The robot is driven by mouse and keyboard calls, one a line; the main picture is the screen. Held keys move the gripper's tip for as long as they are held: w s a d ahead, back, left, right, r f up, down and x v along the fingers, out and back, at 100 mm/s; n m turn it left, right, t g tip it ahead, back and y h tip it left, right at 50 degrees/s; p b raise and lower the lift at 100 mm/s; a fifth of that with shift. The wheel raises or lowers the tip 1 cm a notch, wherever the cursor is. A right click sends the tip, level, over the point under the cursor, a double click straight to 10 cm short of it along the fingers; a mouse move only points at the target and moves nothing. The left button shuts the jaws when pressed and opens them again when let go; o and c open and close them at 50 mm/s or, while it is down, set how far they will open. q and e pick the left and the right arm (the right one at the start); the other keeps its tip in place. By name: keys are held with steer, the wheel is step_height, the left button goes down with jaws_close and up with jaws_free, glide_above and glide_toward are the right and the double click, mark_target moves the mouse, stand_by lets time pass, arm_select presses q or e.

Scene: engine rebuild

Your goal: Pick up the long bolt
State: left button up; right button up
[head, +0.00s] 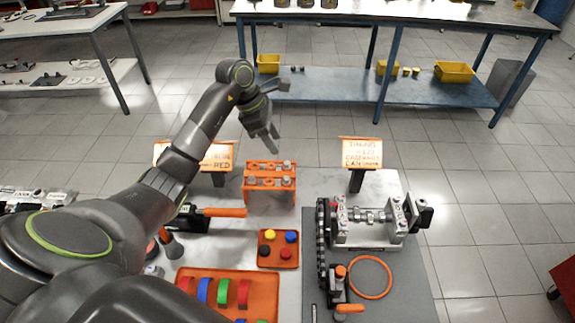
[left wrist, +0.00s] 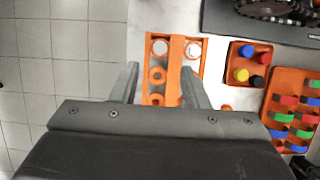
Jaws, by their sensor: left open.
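An orange bolt rack (head: 257,198) stands on the table near the middle of the head view, with grey bolts (head: 286,165) standing in it. In the left wrist view the rack (left wrist: 174,74) shows two round grey bolt heads (left wrist: 159,47) at its far end and empty-looking rings nearer me. I cannot tell from their heads which bolt is the long one. My left gripper (head: 267,133) is above and behind the rack, pointing down. My right gripper is not in view.
An orange tray (head: 262,260) with coloured caps stands beside the rack. Nearer lies a larger orange tray (head: 258,280) with coloured rings. An engine crankshaft assembly (head: 370,217) sits on a dark mat (head: 415,285) to the right. Orange sign boards (head: 362,152) stand at the back edge.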

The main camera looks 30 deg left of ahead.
mark_target(287, 163)
arm_select(q)
steer(key=p+x, duration=0.3)
steer(key=x, duration=0.4)
steer(key=shift+d+f, duration=0.1)
steer(key=shift+f, duration=0.25)
jaws_close()
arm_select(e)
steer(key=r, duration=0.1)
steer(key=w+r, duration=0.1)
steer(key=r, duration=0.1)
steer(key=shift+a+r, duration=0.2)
